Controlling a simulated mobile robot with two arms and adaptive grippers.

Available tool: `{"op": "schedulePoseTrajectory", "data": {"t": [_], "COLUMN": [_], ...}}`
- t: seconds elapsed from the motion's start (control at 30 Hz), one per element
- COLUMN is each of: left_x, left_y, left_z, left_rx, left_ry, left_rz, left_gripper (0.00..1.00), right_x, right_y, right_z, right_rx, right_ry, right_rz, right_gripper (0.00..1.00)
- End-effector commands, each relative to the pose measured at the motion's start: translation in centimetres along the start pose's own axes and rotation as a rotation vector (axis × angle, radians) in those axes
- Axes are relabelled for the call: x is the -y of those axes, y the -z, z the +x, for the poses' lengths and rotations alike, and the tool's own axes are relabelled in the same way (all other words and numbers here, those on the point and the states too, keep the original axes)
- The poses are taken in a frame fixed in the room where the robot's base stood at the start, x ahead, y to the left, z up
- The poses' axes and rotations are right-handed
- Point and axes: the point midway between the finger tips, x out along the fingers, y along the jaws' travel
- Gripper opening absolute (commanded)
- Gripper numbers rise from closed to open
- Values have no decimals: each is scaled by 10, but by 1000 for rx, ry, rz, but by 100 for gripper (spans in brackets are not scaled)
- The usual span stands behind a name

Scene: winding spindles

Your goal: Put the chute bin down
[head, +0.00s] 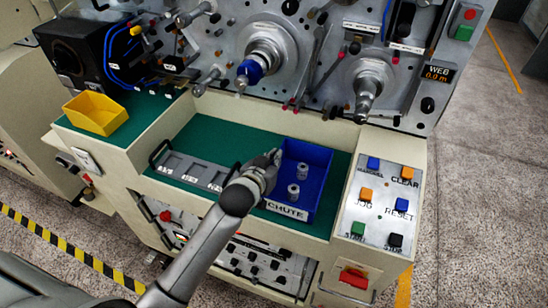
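The chute bin (321,160) is a blue open box with a white CHUTE label on its front, at the right end of the green-topped shelf. Two small metallic spools (293,190) stand inside it, one behind the other. My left gripper (273,160) is at the bin's left wall and looks closed on its rim; the gripper partly covers that wall. The bin looks level, at or just above the green surface (212,136); its underside is hidden, so I cannot tell if it touches. My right gripper is out of view.
A grey tray (193,171) with a black handle lies left of the bin. A button panel (380,205) stands close on the right. Spindles (265,55) project from the machine face above. A yellow bin (96,113) sits at the far left.

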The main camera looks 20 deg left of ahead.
Motion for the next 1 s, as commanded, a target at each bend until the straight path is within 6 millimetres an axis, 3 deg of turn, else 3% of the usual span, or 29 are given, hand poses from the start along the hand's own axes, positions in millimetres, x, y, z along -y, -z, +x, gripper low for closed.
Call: {"op": "schedulePoseTrajectory", "data": {"t": [0.33,0.53,1.0], "left_x": [0,0,0], "left_y": [-3,-3,-3], "left_z": [1,1,-8], "left_rx": [-2,-1,0], "left_ry": [-1,0,-1], "left_rz": [-1,0,0], "left_gripper": [0,27,27], "right_x": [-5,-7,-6], "right_y": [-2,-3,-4], "right_z": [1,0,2], "right_rx": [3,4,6], "right_ry": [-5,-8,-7], "right_rz": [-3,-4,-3], "right_gripper": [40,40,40]}}
